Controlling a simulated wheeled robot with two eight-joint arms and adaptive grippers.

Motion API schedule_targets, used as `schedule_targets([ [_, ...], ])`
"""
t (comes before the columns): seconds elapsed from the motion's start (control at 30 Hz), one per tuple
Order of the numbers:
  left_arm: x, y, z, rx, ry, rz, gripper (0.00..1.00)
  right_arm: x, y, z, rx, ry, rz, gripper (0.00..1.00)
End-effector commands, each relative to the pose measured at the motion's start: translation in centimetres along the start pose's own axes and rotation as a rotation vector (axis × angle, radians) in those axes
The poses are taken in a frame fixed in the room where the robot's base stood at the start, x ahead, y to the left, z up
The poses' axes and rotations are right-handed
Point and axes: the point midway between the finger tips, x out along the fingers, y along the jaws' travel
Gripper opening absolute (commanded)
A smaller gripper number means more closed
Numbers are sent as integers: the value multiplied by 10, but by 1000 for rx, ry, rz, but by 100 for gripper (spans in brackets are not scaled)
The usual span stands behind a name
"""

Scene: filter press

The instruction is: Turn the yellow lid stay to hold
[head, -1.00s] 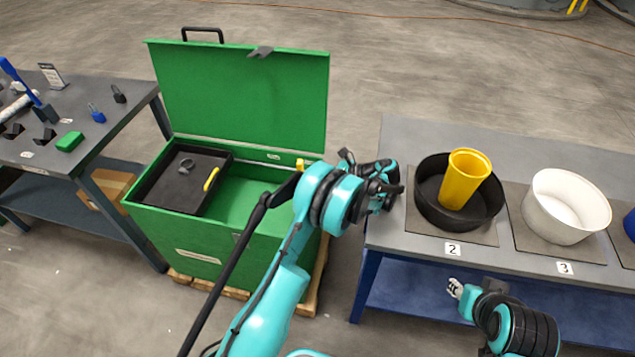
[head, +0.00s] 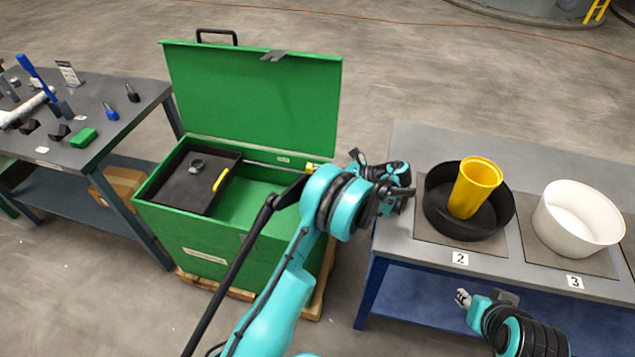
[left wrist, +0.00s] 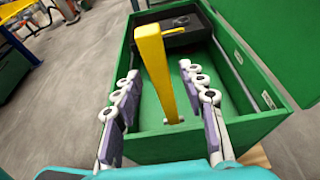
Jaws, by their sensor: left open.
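The yellow lid stay (left wrist: 155,75) stands up at the near end of the open green chest (left wrist: 262,122) in the left wrist view. My left gripper (left wrist: 158,74) is open, with one finger to each side of the stay and a gap visible on both sides. I cannot tell the depth between fingers and stay. The green lid (head: 250,100) stands raised. My right gripper (head: 463,298) is at the lower right; its fingers are too small to judge.
A black tray (head: 180,190) with a yellow handle sits in the chest's left part. To the right, a grey table (head: 420,140) bears a black tub (head: 440,205), a yellow cup (head: 475,188) and a white tub (head: 578,218). A tool bench (head: 90,150) stands left.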

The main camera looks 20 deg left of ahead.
Motion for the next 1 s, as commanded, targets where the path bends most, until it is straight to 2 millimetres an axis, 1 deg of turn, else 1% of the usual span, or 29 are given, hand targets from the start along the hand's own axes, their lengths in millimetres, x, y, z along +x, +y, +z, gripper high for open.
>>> schedule_targets([
  [0.03,-4,0,10,0,0,0,41,0,0,0,0,0,0,34],
  [0.2,-15,1,43,0,0,0,41,0,0,0,0,0,0,34],
  [0.3,-20,1,59,1,1,0,41,0,0,0,0,0,0,34],
  [0.4,-24,1,69,1,1,0,41,0,0,0,0,0,0,34],
  [0.53,-26,1,75,1,1,0,41,0,0,0,0,0,0,34],
  [1.0,-26,1,76,-1,3,-1,41,0,0,0,0,0,0,34],
])
